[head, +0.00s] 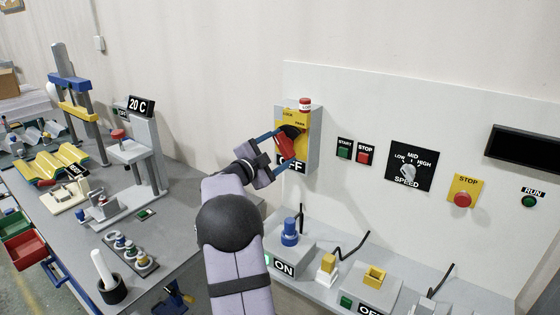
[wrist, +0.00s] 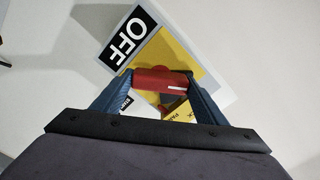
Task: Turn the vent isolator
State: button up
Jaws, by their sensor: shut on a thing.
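The isolator is a grey wall box (head: 313,150) with a yellow face (head: 303,145) and a red handle (head: 287,139). The face carries the words LOCK and PARK, and an OFF label (head: 291,166) shows below it, partly covered by my gripper. My gripper (head: 284,146) is at the box, its blue fingers on either side of the handle. In the wrist view, my gripper (wrist: 161,82) is shut on the red handle (wrist: 160,80), which lies across between the fingertips. The OFF label (wrist: 128,35) shows clearly there. No wording that reads vent is visible.
A red-topped part (head: 305,104) sits on top of the box. To its right, the white panel (head: 420,115) carries START and STOP buttons, a speed knob (head: 408,172) and a red stop button (head: 461,199). Bench devices, including a blue knob (head: 290,232), stand below.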

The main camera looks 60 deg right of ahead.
jog(key=m+b, duration=0.3)
jog(key=shift+f+m+b, duration=0.25)
jog(key=shift+m+b, duration=0.1)
jog(key=shift+m, duration=0.05)
jog(key=shift+r+m+b, duration=0.15)
jog(key=shift+m+b, duration=1.25)
jog(key=shift+m, duration=0.1)
jog(key=o, duration=1.1)
jog(key=shift+r, duration=0.1)
jog(key=shift+c, duration=0.2)
jog(key=shift+a, duration=0.1)
jog(key=a+b, duration=0.2)
jog(key=a, duration=0.5)
